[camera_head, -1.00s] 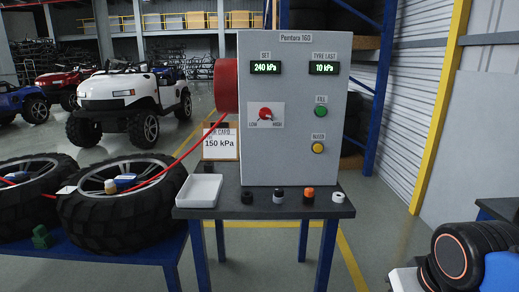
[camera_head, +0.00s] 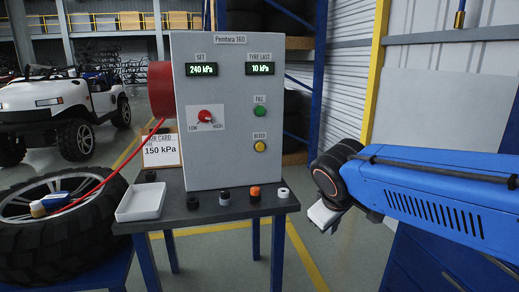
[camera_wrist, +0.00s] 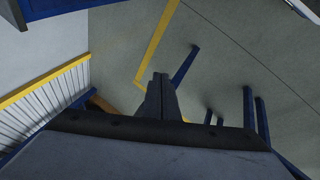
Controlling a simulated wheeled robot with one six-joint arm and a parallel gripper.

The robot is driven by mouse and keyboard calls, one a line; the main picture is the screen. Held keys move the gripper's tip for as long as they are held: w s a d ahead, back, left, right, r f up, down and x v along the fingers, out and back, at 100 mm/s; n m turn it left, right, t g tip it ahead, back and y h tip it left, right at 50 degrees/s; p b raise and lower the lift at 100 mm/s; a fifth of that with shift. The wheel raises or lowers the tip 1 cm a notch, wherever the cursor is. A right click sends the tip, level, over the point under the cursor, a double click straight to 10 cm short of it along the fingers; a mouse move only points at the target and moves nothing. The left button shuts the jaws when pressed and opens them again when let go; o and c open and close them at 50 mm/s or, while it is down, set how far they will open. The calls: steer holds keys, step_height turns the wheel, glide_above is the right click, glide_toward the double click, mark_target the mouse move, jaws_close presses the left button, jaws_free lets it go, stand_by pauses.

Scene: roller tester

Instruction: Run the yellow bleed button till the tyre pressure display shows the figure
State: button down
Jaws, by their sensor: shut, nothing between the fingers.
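The yellow bleed button (camera_head: 260,146) is on the front of the grey Pentura 160 box (camera_head: 226,165), low on its right side, under the label BLEED. The tyre pressure display (camera_head: 260,69), labelled TYRE LAST, reads 10 kPa. The set display (camera_head: 202,69) reads 240 kPa. A card (camera_head: 161,150) left of the box reads 150 kPa. My blue arm reaches in from the right in the head view, apart from the box. My gripper (camera_wrist: 161,78) is shut and empty in the wrist view, with floor beyond it.
A green fill button (camera_head: 260,112) and a red low-high knob (camera_head: 204,116) are on the box. A white tray (camera_head: 142,202) and several small caps stand on the table (camera_head: 235,210). A tyre (camera_head: 62,235) with a red hose lies left. Floor is clear between table and arm.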

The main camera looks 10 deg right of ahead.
steer(key=w+a+r+n+t+h, duration=0.1)
steer(key=w+a+r+n, duration=0.1)
steer(key=w, duration=0.6)
steer(key=w+a+r+n+t+h, duration=0.1)
steer(key=w+a+r+n+t, duration=0.1)
steer(key=w, duration=0.7)
steer(key=w+a+r+n+t+h, duration=0.1)
steer(key=w+a+r+n, duration=0.3)
steer(key=w, duration=0.4)
steer(key=a+r, duration=0.1)
steer(key=a, duration=0.1)
steer(key=shift+w+a+r+t, duration=0.15)
steer(key=shift+a+r+t, duration=0.05)
steer(key=shift+a+t, duration=0.15)
steer(key=shift+w, duration=0.1)
glide_toward(261, 149)
steer(key=shift+w+d+f, duration=0.6)
steer(key=shift+d+f, duration=0.25)
steer(key=shift+f, duration=0.1)
steer(key=shift+w+d+f, duration=0.6)
steer(key=shift+d+f, duration=0.25)
steer(key=shift+f, duration=0.1)
steer(key=shift+w, duration=0.2)
steer(key=shift+w, duration=0.2)
